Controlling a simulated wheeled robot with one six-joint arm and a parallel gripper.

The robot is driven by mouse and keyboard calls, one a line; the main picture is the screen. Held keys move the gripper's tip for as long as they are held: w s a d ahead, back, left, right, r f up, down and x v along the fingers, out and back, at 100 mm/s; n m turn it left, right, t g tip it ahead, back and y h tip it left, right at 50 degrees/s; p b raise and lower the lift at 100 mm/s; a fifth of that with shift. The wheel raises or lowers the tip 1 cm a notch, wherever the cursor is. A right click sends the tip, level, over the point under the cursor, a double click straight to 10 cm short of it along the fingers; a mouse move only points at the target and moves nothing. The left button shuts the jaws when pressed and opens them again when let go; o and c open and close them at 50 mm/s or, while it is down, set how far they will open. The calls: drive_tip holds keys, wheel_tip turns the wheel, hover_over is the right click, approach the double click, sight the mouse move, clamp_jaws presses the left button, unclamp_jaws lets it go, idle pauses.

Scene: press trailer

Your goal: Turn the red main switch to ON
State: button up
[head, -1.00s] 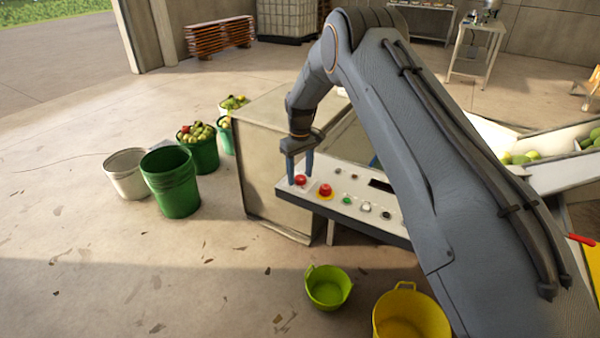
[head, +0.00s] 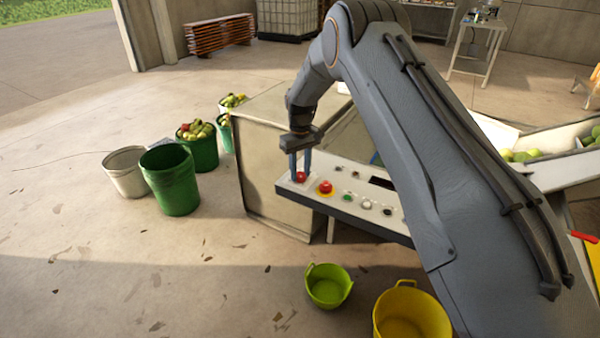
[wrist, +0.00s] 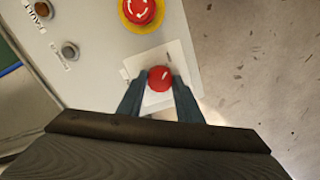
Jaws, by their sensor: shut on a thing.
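The red main switch (head: 301,177) is a red knob on a pale square plate at the left end of the control panel (head: 335,200). In the wrist view the red main switch (wrist: 160,78) sits between my two blue fingertips. My gripper (head: 301,174) points down at the panel and is shut on the knob, one finger on each side; it also shows in the wrist view (wrist: 160,88). I cannot read an ON or OFF mark.
A red emergency button on a yellow ring (head: 325,188) is close beside the switch. A lime tub (head: 328,287) and a yellow bucket (head: 410,315) stand on the floor in front.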

drive_tip(key=m+b, duration=0.2)
drive_tip(key=m, duration=0.2)
drive_tip(key=shift+b, duration=0.4)
drive_tip(key=m+b, duration=0.2)
drive_tip(key=m, duration=0.2)
drive_tip(key=shift+m, duration=0.4)
drive_tip(key=m+b, duration=0.1)
drive_tip(key=m, duration=0.3)
drive_tip(key=shift+m+b, duration=0.4)
drive_tip(key=shift+m, duration=1.4)
drive_tip(key=shift+r+m, duration=0.1)
drive_tip(key=shift+m, duration=0.2)
drive_tip(key=o, duration=1)
drive_tip(key=shift+o, duration=0.2)
